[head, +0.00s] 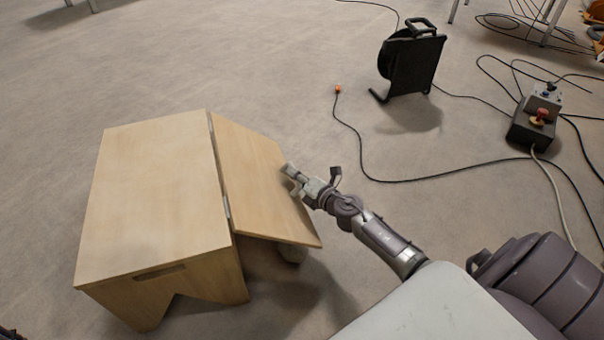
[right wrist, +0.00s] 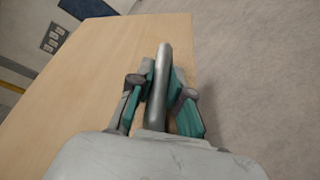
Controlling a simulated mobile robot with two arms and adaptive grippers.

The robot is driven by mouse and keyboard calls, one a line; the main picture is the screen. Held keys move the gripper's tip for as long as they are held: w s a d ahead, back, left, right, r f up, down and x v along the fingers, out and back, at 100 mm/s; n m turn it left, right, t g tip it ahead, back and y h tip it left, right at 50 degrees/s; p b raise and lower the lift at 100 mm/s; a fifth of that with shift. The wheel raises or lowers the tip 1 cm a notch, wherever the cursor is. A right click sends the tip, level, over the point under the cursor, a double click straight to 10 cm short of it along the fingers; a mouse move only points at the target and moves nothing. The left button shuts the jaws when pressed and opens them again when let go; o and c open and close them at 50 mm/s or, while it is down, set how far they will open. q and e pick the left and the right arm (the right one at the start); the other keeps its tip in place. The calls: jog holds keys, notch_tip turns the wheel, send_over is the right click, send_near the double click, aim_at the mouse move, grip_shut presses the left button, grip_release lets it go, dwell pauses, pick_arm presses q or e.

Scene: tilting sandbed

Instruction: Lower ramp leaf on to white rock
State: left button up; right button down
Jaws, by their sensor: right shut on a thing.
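The ramp leaf (head: 260,180) is a light wooden panel hinged along the right top edge of a wooden box (head: 155,190). It slopes down to the right. The white rock (head: 293,250) shows partly under the leaf's near lower corner; the rest is hidden, and I cannot tell if they touch. My right gripper (head: 291,172) is at the leaf's outer edge. In the right wrist view, its teal-padded fingers (right wrist: 162,90) are shut on a grey metal bar (right wrist: 160,85) over the wooden surface. My left gripper is not in view.
A black cable reel (head: 412,60) stands on the floor behind. A control box with a red button (head: 537,115) lies at the right. A black cable with an orange end (head: 338,89) runs across the floor between. Floor left of the box is clear.

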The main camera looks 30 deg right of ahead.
aim_at(291, 188)
jog(key=f, duration=0.1)
jog(key=a+f+b, duration=0.1)
jog(key=a+f, duration=0.1)
jog(key=shift+w+a+f+b, duration=0.2)
jog(key=shift+w+f+b, duration=0.05)
jog(key=shift+w+b, duration=0.15)
jog(key=shift+a+f+b, duration=0.5)
jog(key=shift+a+f, duration=0.15)
jog(key=shift+f, duration=0.1)
jog(key=c, duration=1.4)
grip_release()
jog(key=shift+w+a+f, duration=0.1)
jog(key=shift+w+a, duration=0.05)
jog(key=shift+o, duration=0.2)
jog(key=shift+s+d, duration=0.2)
jog(key=shift+s, duration=0.3)
jog(key=s, duration=0.3)
jog(key=s+r, duration=0.1)
jog(key=s, duration=0.3)
jog(key=s+d+r, duration=0.1)
jog(key=s, duration=0.2)
jog(key=shift+s+r, duration=0.1)
jog(key=shift+s, duration=0.3)
